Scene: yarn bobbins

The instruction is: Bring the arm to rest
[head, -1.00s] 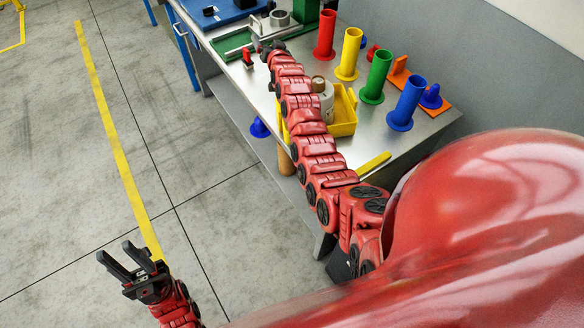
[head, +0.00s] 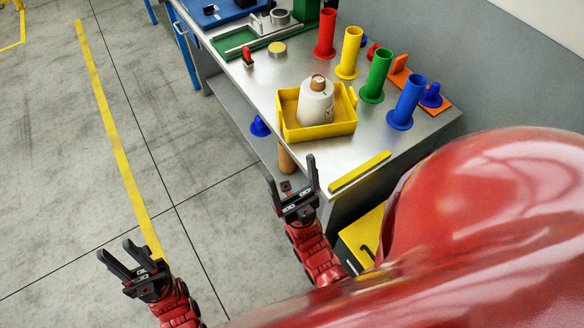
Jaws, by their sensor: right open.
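My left gripper (head: 125,260) is open and empty over the floor at the lower left. My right gripper (head: 291,178) is open and empty. It appears in front of the workbench's near edge, its fingers pointing up in the picture. A white yarn bobbin (head: 314,103) with a brown top stands upright in a yellow bin (head: 318,133) on the workbench (head: 355,150). Both grippers are apart from the bobbin and the bin.
Red, yellow, green and blue tubes (head: 379,72) stand along the back of the bench. A green fixture (head: 238,40), a small yellow-topped disc (head: 277,49) and a red-handled item (head: 248,56) lie at the far end. A yellow bar (head: 359,171) lies near the bench corner. Floor (head: 75,150) at left is clear.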

